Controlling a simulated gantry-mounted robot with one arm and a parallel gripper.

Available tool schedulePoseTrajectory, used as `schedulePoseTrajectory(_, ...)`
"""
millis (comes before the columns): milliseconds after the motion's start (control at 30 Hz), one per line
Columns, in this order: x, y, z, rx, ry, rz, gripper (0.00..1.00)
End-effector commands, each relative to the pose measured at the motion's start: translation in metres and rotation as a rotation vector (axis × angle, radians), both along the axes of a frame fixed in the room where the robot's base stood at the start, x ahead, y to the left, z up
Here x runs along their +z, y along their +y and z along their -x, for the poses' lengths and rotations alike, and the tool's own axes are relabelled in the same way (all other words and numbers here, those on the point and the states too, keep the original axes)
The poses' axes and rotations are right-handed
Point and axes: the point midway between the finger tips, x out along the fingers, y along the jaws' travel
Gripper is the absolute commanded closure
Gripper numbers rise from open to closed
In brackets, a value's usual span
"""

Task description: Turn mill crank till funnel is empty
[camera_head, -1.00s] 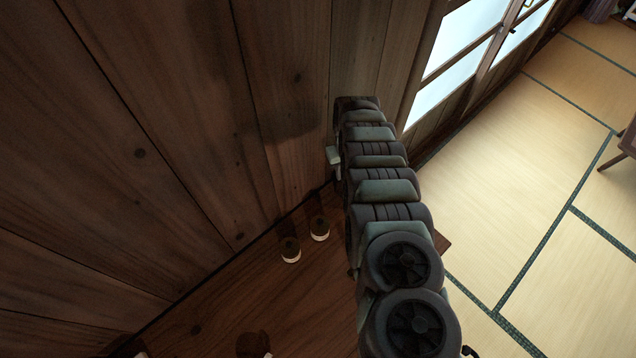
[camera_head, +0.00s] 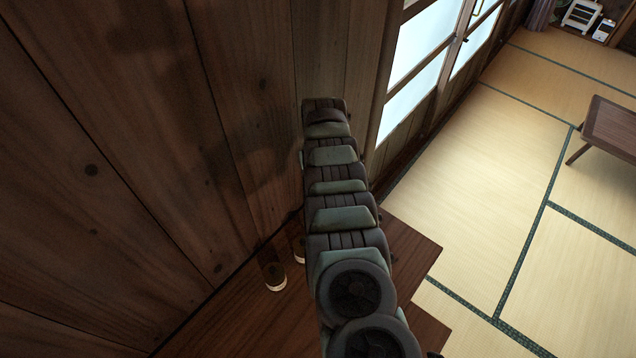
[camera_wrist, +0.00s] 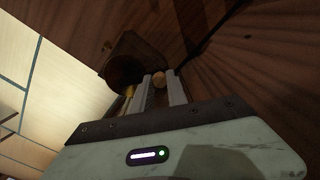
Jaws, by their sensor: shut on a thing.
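My gripper (camera_wrist: 159,88) shows in the wrist view with its two pale fingers on either side of a round, light brown knob (camera_wrist: 158,78), which looks like the crank's handle. The fingers are shut on it. Just left of the fingers is a dark brown, rounded body with a dark opening (camera_wrist: 128,68), which looks like part of the mill. A small yellow patch (camera_wrist: 129,92) shows below it, partly behind the left finger. I cannot make out the funnel or its contents. In the head view my own arm hides the gripper and the mill.
A dark wooden surface (camera_head: 225,322) runs along the plank wall (camera_head: 110,150). A small glass-like vessel (camera_head: 272,272) stands there near the wall, with another partly hidden by my arm. Tatami floor (camera_head: 470,190) lies open to the right, with a low table (camera_head: 612,125) beyond.

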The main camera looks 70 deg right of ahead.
Motion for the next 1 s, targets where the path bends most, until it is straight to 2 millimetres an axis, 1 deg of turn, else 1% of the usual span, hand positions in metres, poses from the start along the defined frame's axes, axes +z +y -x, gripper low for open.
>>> schedulePoseTrajectory(100, 0.000, 0.001, 0.000, 0.001, 0.001, -0.001, 1.00)
schedulePoseTrajectory(133, 0.000, 0.001, 0.000, 0.001, 0.001, -0.001, 0.80)
schedulePoseTrajectory(400, 0.000, 0.000, 0.000, 0.001, 0.001, -0.001, 0.59)
schedulePoseTrajectory(633, 0.000, 0.000, 0.000, 0.001, 0.001, -0.001, 0.59)
schedulePoseTrajectory(767, 0.008, 0.000, -0.001, 0.003, 0.001, 0.001, 0.59)
schedulePoseTrajectory(867, 0.021, 0.000, -0.002, 0.004, 0.001, 0.002, 0.59)
schedulePoseTrajectory(967, 0.038, 0.000, -0.003, 0.003, -0.001, 0.004, 0.59)
schedulePoseTrajectory(1000, 0.047, -0.001, -0.003, 0.002, -0.002, 0.005, 0.59)
